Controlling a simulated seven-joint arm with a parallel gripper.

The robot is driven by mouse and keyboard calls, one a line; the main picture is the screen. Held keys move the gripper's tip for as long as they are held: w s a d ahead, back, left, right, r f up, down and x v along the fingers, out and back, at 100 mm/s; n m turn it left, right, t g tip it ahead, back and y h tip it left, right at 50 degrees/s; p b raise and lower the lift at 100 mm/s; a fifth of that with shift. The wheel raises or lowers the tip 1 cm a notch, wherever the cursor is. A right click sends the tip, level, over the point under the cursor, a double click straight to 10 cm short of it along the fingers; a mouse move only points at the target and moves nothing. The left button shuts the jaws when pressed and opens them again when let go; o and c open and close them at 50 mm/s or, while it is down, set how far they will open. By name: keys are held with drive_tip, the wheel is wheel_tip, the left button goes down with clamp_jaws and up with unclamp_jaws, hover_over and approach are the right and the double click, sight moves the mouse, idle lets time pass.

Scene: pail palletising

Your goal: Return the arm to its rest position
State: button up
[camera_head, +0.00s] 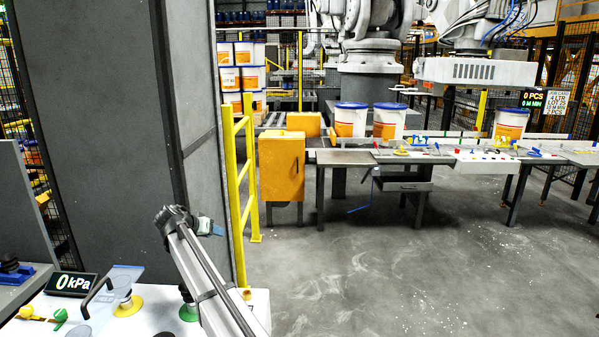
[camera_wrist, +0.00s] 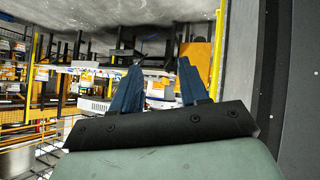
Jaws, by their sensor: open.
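My gripper (camera_wrist: 160,66) shows in the wrist view with its two dark blue fingers apart and nothing between them. Behind the fingers the wrist view shows the hall upside down, with the grey floor at the top. In the head view my arm rises at lower centre-left, beside the tall grey cabinet and above the white worktop. Its wrist end (camera_head: 205,226) is small there, and the fingers cannot be made out clearly. No task object is in or touching the gripper.
A tall grey cabinet (camera_head: 110,110) and yellow railing (camera_head: 242,180) stand close to the arm. Blue-lidded pails (camera_head: 350,122) stand on the far line. Open floor (camera_head: 400,270) lies to the right.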

drive_tip(key=w+d+f, duration=0.2)
drive_tip(key=d+f, duration=0.3)
drive_tip(key=d, duration=0.5)
drive_tip(key=w+d+f+m, duration=0.15)
drive_tip(key=d+f, duration=0.25)
drive_tip(key=d, duration=0.6)
drive_tip(key=w+d+f, duration=0.2)
drive_tip(key=d+f, duration=0.3)
drive_tip(key=d, duration=0.4)
drive_tip(key=s+d+f, duration=0.3)
drive_tip(key=d+f, duration=0.2)
drive_tip(key=d, duration=0.4)
drive_tip(key=s+d+f, duration=0.3)
drive_tip(key=d+f, duration=0.3)
drive_tip(key=d, duration=0.4)
drive_tip(key=s+d+f+g+y, duration=0.2)
drive_tip(key=s+f+g, duration=0.6)
drive_tip(key=s+f, duration=1.85)
drive_tip(key=s+a+f+n+g, duration=0.1)
drive_tip(key=s+g, duration=0.1)
drive_tip(key=s, duration=1)
drive_tip(key=s+a+f+g+y, duration=0.1)
drive_tip(key=s+f+g, duration=0.1)
drive_tip(key=s, duration=0.9)
drive_tip(key=s+a+f+n+g+y, duration=0.1)
drive_tip(key=s+g, duration=0.3)
drive_tip(key=s, duration=0.8)
drive_tip(key=shift+s+f+n, duration=0.3)
drive_tip(key=shift+f+n, duration=0.05)
drive_tip(key=shift+f, duration=0.1)
